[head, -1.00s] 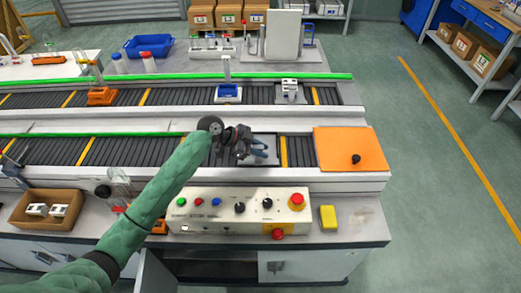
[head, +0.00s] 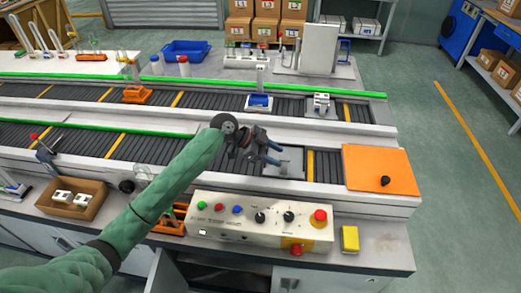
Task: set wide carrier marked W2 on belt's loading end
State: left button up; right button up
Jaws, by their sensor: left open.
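My left gripper (head: 277,153) is open and empty, low over the near belt (head: 240,165), beside a grey plate (head: 294,160) set in that belt. On the far belt (head: 215,103) are an orange carrier (head: 137,95), a blue carrier (head: 258,103) and a grey-white carrier (head: 321,105). Two white pieces (head: 70,197) lie in a cardboard box (head: 93,206) at the left. An orange rack (head: 172,217) is partly hidden behind my left arm. I cannot read a W2 mark on any of them. My right gripper is not in view.
A control panel (head: 262,222) with buttons and knobs stands in front of the near belt. An orange cover (head: 378,168) with a black knob closes the belt's right end. A yellow block (head: 350,239) sits on the front counter, with bare counter to its right.

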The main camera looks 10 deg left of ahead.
pick_arm(q)
jog(key=b+v, duration=0.2)
jog(key=v, duration=0.4)
jog(key=shift+a+r, duration=0.25)
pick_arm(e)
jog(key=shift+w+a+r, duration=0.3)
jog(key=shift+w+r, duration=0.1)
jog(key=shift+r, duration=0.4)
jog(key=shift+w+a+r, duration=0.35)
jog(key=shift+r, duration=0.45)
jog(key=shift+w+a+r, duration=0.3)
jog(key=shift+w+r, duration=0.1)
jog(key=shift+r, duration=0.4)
pick_arm(q)
jog(key=shift+s+f, duration=0.1)
